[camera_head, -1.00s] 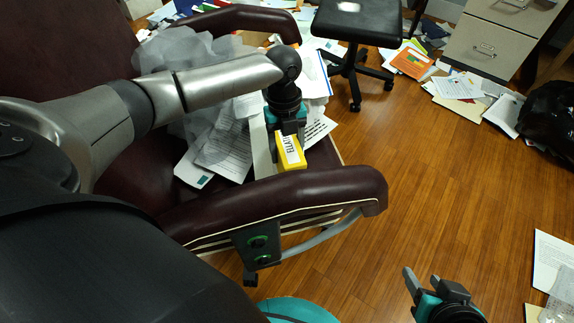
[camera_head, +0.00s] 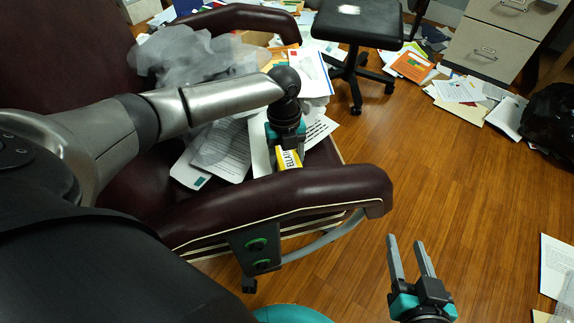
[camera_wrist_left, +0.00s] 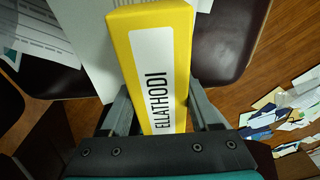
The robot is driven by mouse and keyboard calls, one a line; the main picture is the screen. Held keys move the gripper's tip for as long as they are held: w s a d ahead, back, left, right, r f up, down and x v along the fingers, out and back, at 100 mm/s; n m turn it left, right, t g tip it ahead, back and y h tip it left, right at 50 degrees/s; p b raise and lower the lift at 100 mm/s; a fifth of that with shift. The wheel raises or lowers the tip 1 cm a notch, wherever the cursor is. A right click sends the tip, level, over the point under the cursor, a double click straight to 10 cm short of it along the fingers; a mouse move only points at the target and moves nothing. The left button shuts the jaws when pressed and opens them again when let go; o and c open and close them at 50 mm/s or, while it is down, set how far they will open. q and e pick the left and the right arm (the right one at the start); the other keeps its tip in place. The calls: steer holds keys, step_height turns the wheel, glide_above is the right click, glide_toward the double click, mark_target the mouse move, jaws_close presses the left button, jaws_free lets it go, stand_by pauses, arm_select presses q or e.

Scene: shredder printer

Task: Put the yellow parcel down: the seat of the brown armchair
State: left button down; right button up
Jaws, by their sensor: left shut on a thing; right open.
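The yellow parcel (camera_head: 289,159) has a white label, which reads ELLATHODI in the left wrist view (camera_wrist_left: 157,65). My left gripper (camera_head: 287,146) is shut on it, with a finger on each side (camera_wrist_left: 160,112). It holds the parcel over the seat of the brown armchair (camera_head: 323,154), just behind the near armrest, which hides the parcel's lower part. I cannot tell whether the parcel touches the seat or papers. My right gripper (camera_head: 408,258) is open and empty above the floor, right of the armchair.
Papers (camera_head: 222,150) and a grey translucent bag (camera_head: 200,58) lie on the seat. The near armrest (camera_head: 290,192) stands in front. A black stool (camera_head: 357,22) and a filing cabinet (camera_head: 495,45) stand behind, amid scattered papers. The wooden floor at right is mostly clear.

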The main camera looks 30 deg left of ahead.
arm_select(q)
steer(key=shift+f, duration=0.15)
steer(key=shift+f, duration=0.1)
steer(key=shift+c, duration=0.6)
jaws_free()
